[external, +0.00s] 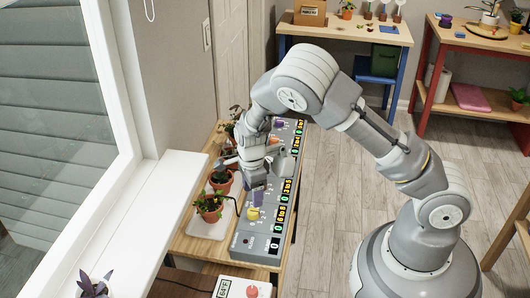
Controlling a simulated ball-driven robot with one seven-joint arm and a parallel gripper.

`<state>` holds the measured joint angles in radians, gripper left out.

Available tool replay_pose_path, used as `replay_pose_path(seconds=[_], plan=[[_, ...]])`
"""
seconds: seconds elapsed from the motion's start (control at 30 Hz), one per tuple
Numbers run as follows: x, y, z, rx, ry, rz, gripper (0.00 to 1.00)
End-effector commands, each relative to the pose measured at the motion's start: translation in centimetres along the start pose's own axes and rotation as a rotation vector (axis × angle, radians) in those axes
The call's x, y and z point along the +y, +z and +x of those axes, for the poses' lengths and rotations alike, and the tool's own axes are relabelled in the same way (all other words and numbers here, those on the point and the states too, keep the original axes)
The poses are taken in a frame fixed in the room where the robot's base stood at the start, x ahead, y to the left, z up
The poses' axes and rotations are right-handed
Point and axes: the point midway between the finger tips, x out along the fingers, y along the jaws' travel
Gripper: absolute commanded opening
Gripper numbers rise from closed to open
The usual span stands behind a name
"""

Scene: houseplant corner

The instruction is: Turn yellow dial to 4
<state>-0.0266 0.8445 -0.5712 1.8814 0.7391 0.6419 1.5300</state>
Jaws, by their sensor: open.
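The yellow dial (253,213) sits on top of a long grey control panel (262,240), near the panel's front end, in the external view. My gripper (257,186) points down over the panel, just behind the yellow dial. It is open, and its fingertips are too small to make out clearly. A purple piece (257,198) shows just below my gripper, between it and the yellow dial; I cannot tell whether they touch. Lit displays run along the panel's right side; the front one (274,245) seems to read 0. The dial's pointer is too small to read.
Potted plants (209,207) stand close along the panel's left side on a wooden table. A white box with a red knob (253,291) is in front. The window sill (150,215) lies left. The floor right of the table is clear up to my base.

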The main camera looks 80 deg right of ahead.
Motion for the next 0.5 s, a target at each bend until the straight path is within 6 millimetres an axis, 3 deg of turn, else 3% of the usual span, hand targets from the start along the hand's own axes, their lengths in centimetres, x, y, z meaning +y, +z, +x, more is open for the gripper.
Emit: replay_pose_path(seconds=[0.4,0.5], plan=[[0.0,0.1,6.7,-0.001,0.000,-0.005,0.65],[0.0,0.2,7.3,-0.002,-0.001,-0.006,0.65]])
